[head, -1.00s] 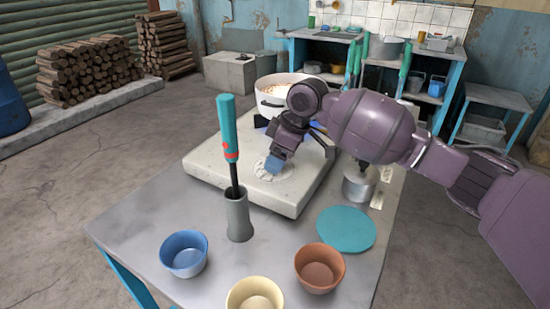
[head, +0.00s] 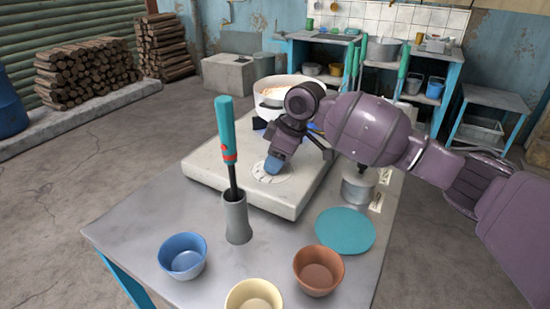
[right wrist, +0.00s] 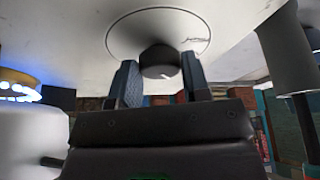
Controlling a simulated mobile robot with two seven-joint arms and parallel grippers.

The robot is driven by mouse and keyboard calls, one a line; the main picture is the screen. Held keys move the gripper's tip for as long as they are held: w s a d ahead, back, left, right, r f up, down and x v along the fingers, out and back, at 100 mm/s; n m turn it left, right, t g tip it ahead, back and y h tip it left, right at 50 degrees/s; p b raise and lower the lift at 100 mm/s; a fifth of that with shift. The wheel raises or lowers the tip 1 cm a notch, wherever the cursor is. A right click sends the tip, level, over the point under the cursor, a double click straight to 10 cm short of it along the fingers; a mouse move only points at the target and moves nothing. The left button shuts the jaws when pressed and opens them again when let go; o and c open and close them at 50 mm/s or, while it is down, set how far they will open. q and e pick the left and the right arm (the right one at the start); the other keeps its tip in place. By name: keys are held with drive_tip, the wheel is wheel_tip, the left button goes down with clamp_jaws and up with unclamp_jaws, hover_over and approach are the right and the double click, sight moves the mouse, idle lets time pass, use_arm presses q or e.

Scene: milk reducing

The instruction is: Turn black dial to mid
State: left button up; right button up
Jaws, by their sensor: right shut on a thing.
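The black dial (right wrist: 160,62) sits on a round white marked plate on the white stove block. In the right wrist view it stands between the two blue-grey fingertips of my right gripper (right wrist: 159,80), which is shut on it. In the head view my right gripper (head: 274,165) points down at the dial plate (head: 259,175), and its fingers hide the dial. My left gripper is not in view.
A white pot (head: 272,104) stands on the burner behind my gripper. A grey holder (head: 237,220) with a teal-handled tool stands in front of the stove (head: 222,172). Blue (head: 183,257), cream (head: 254,295) and brown (head: 318,270) bowls and a teal disc (head: 345,231) occupy the table front.

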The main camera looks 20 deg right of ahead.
drive_tip(key=shift+w+n+g, duration=0.1)
drive_tip(key=shift+n+g, duration=0.3)
drive_tip(key=shift+n, duration=0.8)
drive_tip(key=n, duration=0.1)
drive_tip(key=n+g, duration=0.1)
drive_tip(key=n, duration=0.1)
drive_tip(key=shift+w+f+n+g+y, duration=0.1)
drive_tip(key=shift+n+g+y, duration=0.2)
drive_tip(key=shift+n, duration=0.5)
drive_tip(key=shift+n+g, duration=0.3)
drive_tip(key=o, duration=0.9)
